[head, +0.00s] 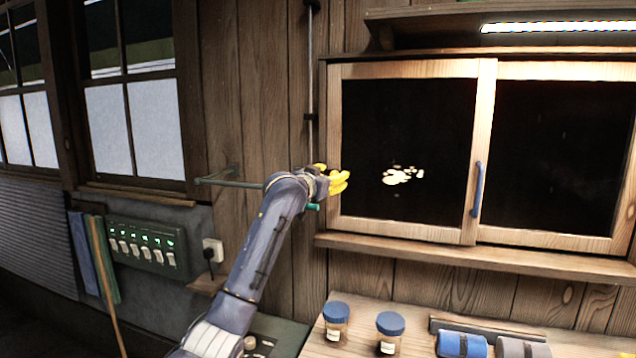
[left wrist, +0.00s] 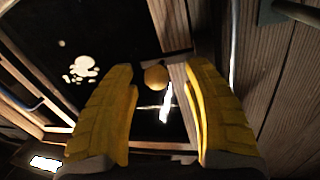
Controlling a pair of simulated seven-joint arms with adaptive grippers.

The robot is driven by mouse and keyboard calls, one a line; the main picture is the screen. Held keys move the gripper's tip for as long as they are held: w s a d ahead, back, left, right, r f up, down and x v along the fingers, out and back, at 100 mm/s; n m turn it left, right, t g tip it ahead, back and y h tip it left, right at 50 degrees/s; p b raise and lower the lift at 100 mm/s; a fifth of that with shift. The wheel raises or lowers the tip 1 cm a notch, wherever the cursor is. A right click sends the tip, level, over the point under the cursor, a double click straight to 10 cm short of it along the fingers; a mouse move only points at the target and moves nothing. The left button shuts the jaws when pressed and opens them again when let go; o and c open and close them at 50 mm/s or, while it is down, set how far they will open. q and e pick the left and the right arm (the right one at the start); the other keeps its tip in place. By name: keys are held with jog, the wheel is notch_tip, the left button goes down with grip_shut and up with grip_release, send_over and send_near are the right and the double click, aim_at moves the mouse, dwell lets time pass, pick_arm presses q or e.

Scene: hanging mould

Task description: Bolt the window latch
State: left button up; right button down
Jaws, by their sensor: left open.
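The window is a wooden-framed sliding unit (head: 484,150) with two dark panes and a blue upright handle (head: 477,190). My left gripper (head: 335,178) has yellow fingers and is at the left side of the window frame. In the left wrist view, its fingers (left wrist: 160,90) are spread apart. A round brass-coloured knob (left wrist: 155,77) shows between the fingertips; I cannot tell whether they touch it. It may be part of the latch, which I cannot make out in the head view, where the gripper covers that area. My right gripper is not in view.
A vertical metal rod (head: 310,70) runs down the wall above my left gripper. A pale blotchy patch (head: 403,175) shows on the left pane. Blue-lidded jars (head: 390,325) and rolled cloths (head: 462,345) stand below. A switch panel (head: 145,245) is at left.

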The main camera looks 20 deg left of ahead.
pick_arm(q)
jog(key=v, duration=1)
jog(key=shift+s, duration=0.2)
